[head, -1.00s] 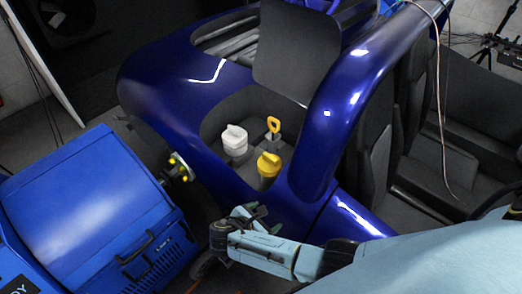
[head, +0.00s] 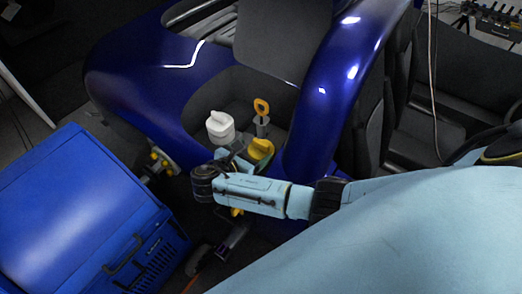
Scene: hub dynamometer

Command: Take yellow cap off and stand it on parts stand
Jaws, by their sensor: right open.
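The yellow cap (head: 260,149) sits in the recess of the blue car body, at its near edge. Its lower part is hidden behind my right gripper and wrist. My right gripper (head: 226,160) is open, just left of and in front of the cap in the picture. Its fingers are partly hidden by its own body, and I cannot tell whether they touch the cap. My left gripper is not in view. I do not make out the parts stand for certain.
The blue car body (head: 150,85) surrounds the recess. A blue dynamometer unit (head: 75,215) stands at the left, near the yellow-studded hub (head: 162,161).

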